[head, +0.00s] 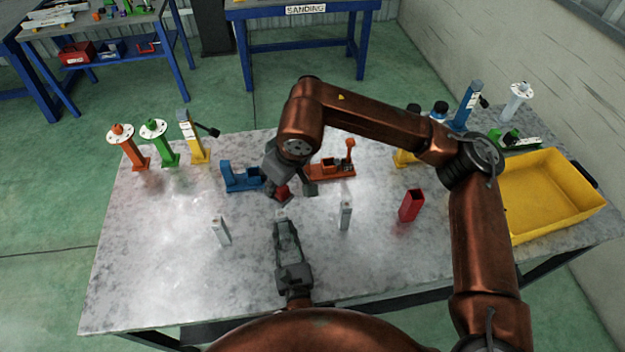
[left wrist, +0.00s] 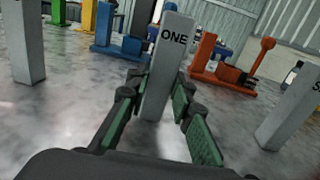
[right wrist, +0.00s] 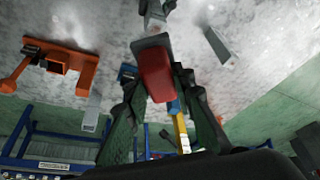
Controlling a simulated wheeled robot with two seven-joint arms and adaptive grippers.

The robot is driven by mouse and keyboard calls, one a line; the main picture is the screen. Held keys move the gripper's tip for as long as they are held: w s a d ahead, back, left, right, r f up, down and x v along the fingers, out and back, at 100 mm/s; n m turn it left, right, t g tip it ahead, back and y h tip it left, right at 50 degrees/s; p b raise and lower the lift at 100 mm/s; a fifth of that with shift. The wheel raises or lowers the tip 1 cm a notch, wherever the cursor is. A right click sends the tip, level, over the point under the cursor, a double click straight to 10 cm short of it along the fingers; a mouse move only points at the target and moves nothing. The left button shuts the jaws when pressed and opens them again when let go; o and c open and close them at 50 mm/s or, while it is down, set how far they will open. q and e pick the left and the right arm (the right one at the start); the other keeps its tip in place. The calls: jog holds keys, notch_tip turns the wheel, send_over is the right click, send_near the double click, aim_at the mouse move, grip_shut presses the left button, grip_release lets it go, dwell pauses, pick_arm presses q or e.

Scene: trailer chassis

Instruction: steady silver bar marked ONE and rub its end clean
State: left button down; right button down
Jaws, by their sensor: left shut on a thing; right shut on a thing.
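The silver bar marked ONE (left wrist: 166,65) stands upright in the left wrist view, between the fingers of my left gripper (left wrist: 155,100). That gripper is shut on it. In the head view my left gripper (head: 284,232) is low over the front middle of the table, and its fingers mostly hide the bar. My right gripper (head: 291,187) is just beyond it, shut on a red block (head: 280,192). The right wrist view shows the red block (right wrist: 154,75) between its fingers, with a grey end face. Whether the block touches the bar cannot be told.
Other silver bars stand left (head: 220,231) and right (head: 346,213). A red tube (head: 411,205) is farther right, before a yellow bin (head: 548,232). Blue (head: 240,178) and orange (head: 330,171) fixtures stand behind the grippers. The table's front left is clear.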

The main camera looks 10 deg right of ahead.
aim_at(274, 201)
jog(key=shift+s+a+r+n, duration=0.2)
jog(key=shift+a+n, duration=0.05)
jog(key=shift+a, duration=0.25)
jog(key=shift+s+a+r+n, duration=0.15)
jog(key=shift+s+a+n, duration=0.1)
jog(key=shift+a, duration=0.2)
jog(key=shift+a+f, duration=0.1)
jog(key=shift+f, duration=3.75)
jog(key=shift+d+f, duration=0.15)
jog(key=shift+d, duration=0.2)
jog(key=d, duration=0.3)
jog(key=shift+w, duration=0.1)
jog(key=shift+a+r, duration=0.6)
jog(key=shift+r, duration=0.75)
jog(key=shift+a+r, duration=0.6)
jog(key=shift+r, duration=0.75)
jog(key=shift+a+r, duration=0.6)
jog(key=shift+r, duration=0.75)
jog(key=shift+f, duration=0.15)
